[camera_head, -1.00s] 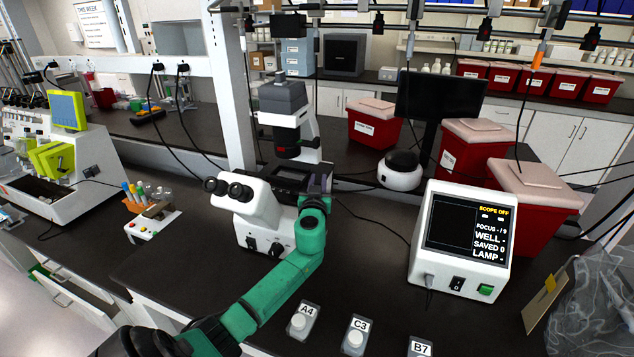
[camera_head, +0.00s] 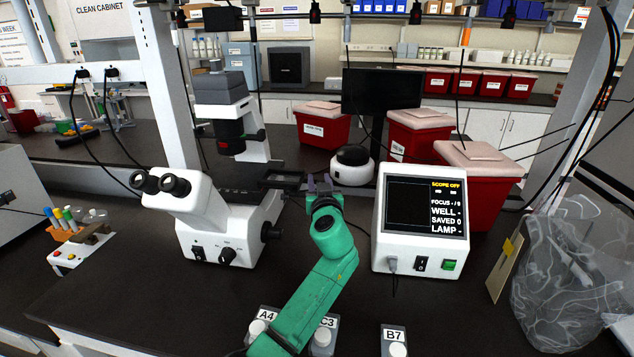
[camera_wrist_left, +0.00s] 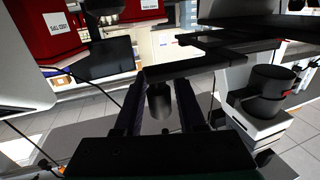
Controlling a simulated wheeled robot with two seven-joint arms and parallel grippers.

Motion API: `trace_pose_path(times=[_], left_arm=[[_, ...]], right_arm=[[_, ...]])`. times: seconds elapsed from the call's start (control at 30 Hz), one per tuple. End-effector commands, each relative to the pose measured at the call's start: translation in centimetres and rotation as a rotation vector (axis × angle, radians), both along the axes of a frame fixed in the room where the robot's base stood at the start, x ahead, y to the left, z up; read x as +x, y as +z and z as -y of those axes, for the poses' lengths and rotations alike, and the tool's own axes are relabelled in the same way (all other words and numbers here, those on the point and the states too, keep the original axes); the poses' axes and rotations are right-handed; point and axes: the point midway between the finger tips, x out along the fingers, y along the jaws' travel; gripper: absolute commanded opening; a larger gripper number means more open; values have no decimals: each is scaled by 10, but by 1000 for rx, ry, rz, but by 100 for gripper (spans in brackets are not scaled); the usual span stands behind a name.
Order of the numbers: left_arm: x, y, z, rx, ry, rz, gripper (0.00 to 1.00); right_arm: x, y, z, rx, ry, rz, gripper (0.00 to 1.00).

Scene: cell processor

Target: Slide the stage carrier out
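The white microscope (camera_head: 232,222) stands at left centre in the head view. Its dark stage (camera_head: 238,194) has a flat dark piece, seemingly the carrier (camera_head: 282,177), reaching out to the right. My left gripper (camera_head: 324,183) is just right of that piece, its two fingers apart. In the left wrist view a dark plate (camera_wrist_left: 190,69) crosses ahead of my left gripper (camera_wrist_left: 160,90). A dark cylindrical knob (camera_wrist_left: 160,103) shows below the plate, between the fingers, with gaps beside it. Whether a finger touches it I cannot tell. My right gripper is not in view.
A white control box (camera_head: 420,220) reading "SCOPE OFF" stands right of my left arm. Labelled holders A4, C3 and B7 (camera_head: 394,341) lie along the front edge. Red bins (camera_head: 478,187) and a round white device (camera_head: 352,169) stand behind.

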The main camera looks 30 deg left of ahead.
Motion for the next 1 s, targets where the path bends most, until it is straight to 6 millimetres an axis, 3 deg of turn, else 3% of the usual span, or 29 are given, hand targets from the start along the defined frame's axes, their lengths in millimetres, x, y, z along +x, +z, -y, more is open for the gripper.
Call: trace_pose_path(times=[0.47,1.0], left_arm=[[-9,0,7,2,-3,6,55],[-111,-2,76,-1,-3,3,55]], right_arm=[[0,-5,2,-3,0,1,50],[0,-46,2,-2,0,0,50]])
